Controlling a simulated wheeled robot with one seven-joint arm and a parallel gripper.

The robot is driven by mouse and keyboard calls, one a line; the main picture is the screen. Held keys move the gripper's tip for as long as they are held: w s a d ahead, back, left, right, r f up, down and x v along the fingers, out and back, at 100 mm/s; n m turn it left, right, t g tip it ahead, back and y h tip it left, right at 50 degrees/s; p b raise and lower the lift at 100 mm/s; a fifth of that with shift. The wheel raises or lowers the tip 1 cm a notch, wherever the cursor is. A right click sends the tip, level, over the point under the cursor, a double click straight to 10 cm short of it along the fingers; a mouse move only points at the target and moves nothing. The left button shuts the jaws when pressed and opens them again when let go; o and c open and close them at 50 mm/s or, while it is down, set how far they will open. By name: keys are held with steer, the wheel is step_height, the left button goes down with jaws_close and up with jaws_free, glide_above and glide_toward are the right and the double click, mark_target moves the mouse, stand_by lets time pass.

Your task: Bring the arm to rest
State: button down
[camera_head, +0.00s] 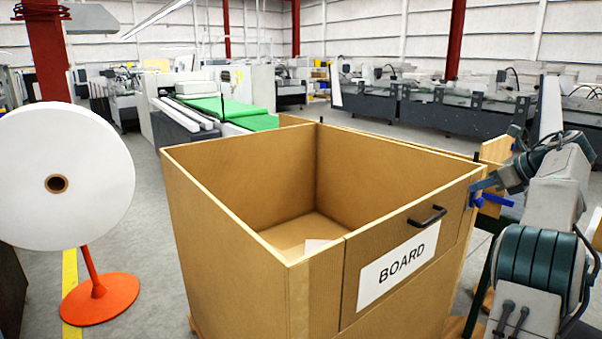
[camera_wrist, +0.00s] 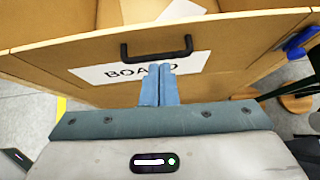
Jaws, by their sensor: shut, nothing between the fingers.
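My gripper (camera_wrist: 160,72) is shut and empty; its two light-blue fingers lie together in the wrist view. In the head view its fingertips (camera_head: 478,185) show beside the right end of the bin's front. The large tan bin (camera_head: 240,215) has a "BOARD" label (camera_head: 398,265) and a black handle (camera_head: 427,216). In the wrist view the fingers cover part of the label (camera_wrist: 100,72), just below the handle (camera_wrist: 124,50). I cannot tell whether they touch the bin.
A white sheet (camera_head: 316,244) lies inside the bin. A blue latch (camera_head: 496,200) is close to my gripper at the bin's right side. A white roll (camera_head: 95,190) on an orange stand (camera_head: 100,298) is at the left. Grey floor (camera_head: 150,240) is clear between them.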

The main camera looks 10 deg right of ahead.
steer(key=w+a+r+m+t+h, duration=0.1)
steer(key=a+r+m+t+h, duration=0.2)
steer(key=a+r+m+t, duration=0.45)
steer(key=w+a+r+m+t+h, duration=0.2)
steer(key=a+r+m+t+h, duration=0.15)
steer(key=r+m, duration=0.7)
steer(key=s+a+f+m+g, duration=0.5)
steer(key=s+a+f+m, duration=0.3)
steer(key=s+f, duration=0.3)
steer(key=s+a+f+m+g+y, duration=0.1)
steer(key=s+a+f+m+g, duration=0.5)
steer(key=s+f, duration=0.6)
steer(key=s+a+f+m+g, duration=0.5)
steer(key=s+a+f+m, duration=0.4)
steer(key=s+a+f, duration=0.3)
steer(key=shift+s+f+m+g, duration=0.15)
steer(key=shift+s+m+g, duration=0.25)
steer(key=shift+s, duration=0.1)
